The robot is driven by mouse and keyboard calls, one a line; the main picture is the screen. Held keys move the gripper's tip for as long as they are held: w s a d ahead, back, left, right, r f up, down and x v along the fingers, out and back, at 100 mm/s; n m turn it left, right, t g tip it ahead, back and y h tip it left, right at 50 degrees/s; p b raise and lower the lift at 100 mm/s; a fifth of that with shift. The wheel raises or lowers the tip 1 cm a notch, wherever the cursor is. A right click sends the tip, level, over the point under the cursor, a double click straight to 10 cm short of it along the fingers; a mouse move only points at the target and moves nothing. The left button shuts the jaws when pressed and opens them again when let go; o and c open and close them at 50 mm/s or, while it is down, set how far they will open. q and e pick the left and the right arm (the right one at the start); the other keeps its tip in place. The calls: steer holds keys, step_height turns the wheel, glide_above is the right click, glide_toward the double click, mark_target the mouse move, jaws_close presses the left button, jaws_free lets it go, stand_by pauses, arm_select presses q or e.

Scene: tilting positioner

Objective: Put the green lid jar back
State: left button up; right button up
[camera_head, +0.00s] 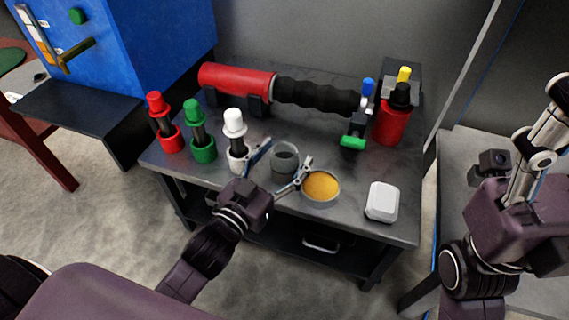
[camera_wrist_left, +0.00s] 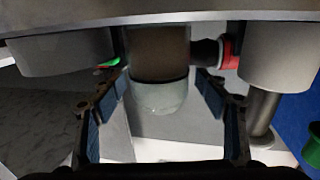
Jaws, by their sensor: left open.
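A grey, round, open-topped jar (camera_head: 285,160) stands near the front of the dark table. My left gripper (camera_head: 279,166) is open, with one finger on either side of this jar. In the left wrist view, a jar with a pale, translucent end (camera_wrist_left: 160,95) shows between the spread fingers (camera_wrist_left: 158,108), apart from both. I see no green lid on the grey jar. A green-capped black piece (camera_head: 198,133) stands in a green base left of it. My right gripper (camera_head: 515,165) is at the right edge; its finger gap is unclear.
A yellow-filled round dish (camera_head: 321,187) sits close to the left gripper's right finger. Red (camera_head: 163,120) and white (camera_head: 235,130) capped pieces stand left. A red cylinder (camera_head: 237,80) with black bellows lies behind. A white box (camera_head: 382,201) is at front right.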

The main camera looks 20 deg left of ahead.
arm_select(q)
steer(key=c, duration=1.4)
steer(key=shift+r, duration=0.2)
